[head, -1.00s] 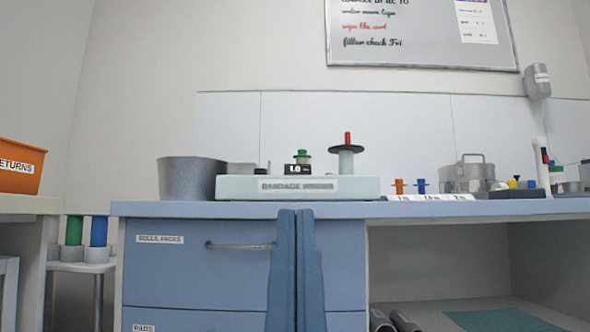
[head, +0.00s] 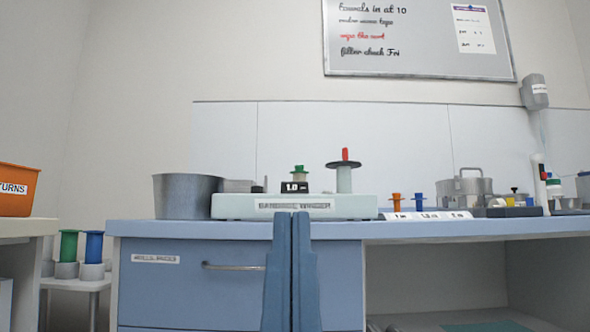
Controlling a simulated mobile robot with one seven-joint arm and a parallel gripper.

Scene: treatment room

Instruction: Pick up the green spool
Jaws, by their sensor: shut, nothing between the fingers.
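A green spool (head: 68,246) stands upright in a grey cup on a low white stand at the far left, beside a blue spool (head: 94,246). My gripper (head: 291,214) shows as two blue fingers pressed together at the lower middle, in front of the blue cabinet. It is shut and empty, well to the right of the green spool. A smaller green-topped piece (head: 299,170) sits by the bandage winder (head: 350,207) on the counter; its lower part is partly hidden by a black block marked 1.0.
An orange returns bin (head: 18,192) stands on a counter at the left edge, above and left of the spool stand (head: 72,283). The blue cabinet (head: 190,285) fills the middle. A grey metal bowl (head: 185,197) and several small items line the countertop.

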